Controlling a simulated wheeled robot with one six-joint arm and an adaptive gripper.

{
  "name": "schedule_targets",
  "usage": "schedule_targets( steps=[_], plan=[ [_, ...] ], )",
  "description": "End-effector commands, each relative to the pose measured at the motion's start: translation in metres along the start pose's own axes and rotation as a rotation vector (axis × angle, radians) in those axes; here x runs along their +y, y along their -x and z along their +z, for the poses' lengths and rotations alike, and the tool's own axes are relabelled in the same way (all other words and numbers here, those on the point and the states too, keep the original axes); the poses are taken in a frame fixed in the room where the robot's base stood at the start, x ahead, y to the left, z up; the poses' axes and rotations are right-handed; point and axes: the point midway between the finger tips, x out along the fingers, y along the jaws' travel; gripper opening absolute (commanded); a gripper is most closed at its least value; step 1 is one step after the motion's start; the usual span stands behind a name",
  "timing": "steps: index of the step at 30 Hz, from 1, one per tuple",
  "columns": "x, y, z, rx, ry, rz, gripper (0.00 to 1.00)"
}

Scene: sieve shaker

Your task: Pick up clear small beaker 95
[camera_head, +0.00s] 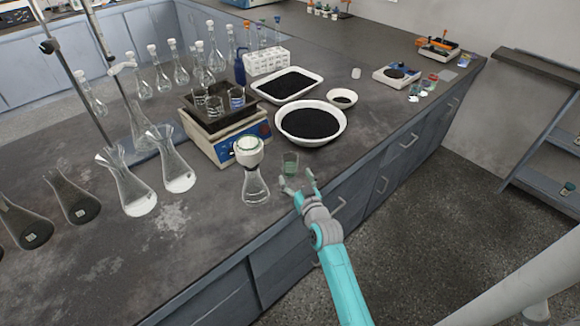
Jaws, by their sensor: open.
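A clear small beaker (290,163) stands upright near the bench's front edge, right of a flask with a funnel. It looks faintly green. My gripper (297,181) is open at the front edge of the bench, its fingers just in front of and around the lower side of the beaker. I cannot tell whether the fingers touch it. The beaker's base is partly hidden by the fingers. Several other small beakers (215,106) sit in the dark tray on the balance-like device; I cannot read any number on them.
A flask (255,188) with a white funnel (248,151) stands close left of the beaker. A white bowl of black grains (338,130) is behind it. The blue-and-white device (223,146) is further left. Several flasks stand at left. The bench top (225,230) is clear at front left.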

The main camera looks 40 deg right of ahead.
Motion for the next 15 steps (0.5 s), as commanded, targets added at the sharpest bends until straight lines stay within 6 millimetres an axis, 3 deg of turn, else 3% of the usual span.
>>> schedule_targets(
  steps=[7, 15],
  plan=[
    [0.001, -0.033, 0.003, 0.001, 0.000, 0.000, 0.81],
    [0.001, -0.040, 0.003, -0.001, 0.000, 0.000, 0.81]
  ],
)
